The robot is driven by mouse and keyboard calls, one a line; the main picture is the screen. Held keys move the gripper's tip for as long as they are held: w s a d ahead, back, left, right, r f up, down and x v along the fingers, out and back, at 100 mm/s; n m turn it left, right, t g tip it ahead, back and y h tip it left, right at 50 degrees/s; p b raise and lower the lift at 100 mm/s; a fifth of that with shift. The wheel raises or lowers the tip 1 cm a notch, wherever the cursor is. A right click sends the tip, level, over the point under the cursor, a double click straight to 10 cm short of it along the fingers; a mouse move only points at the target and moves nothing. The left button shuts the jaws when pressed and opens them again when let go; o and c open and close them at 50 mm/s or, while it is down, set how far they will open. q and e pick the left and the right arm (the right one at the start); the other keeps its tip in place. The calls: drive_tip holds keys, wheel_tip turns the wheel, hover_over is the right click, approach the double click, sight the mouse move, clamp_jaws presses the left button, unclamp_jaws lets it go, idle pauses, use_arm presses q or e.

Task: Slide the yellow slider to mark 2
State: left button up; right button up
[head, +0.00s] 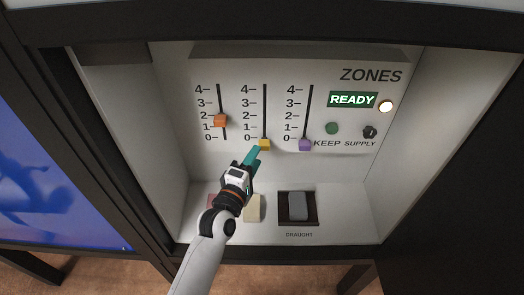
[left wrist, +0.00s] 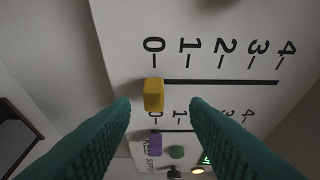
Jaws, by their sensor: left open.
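The yellow slider (head: 264,144) is at the bottom of the middle track, at mark 0, in the head view. In the left wrist view the yellow slider (left wrist: 153,95) stands at the 0 end of its slot, between and beyond my fingers. My left gripper (head: 253,156) is open just in front of and below the slider; its teal fingers (left wrist: 158,110) frame the slider without visible contact. The scale's mark 2 (head: 246,115) is higher up beside the middle track. My right gripper is not in view.
An orange slider (head: 220,121) is between marks 1 and 2 on the left track. A purple slider (head: 305,145) is near 0 on the right track. A lit READY sign (head: 352,100), a green button (head: 331,128) and a grey rocker (head: 298,206) are to the right.

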sight(264, 143)
use_arm(q)
drive_tip(key=x, duration=0.5)
drive_tip(key=shift+r, duration=0.2)
drive_tip(key=shift+a, duration=0.1)
clamp_jaws()
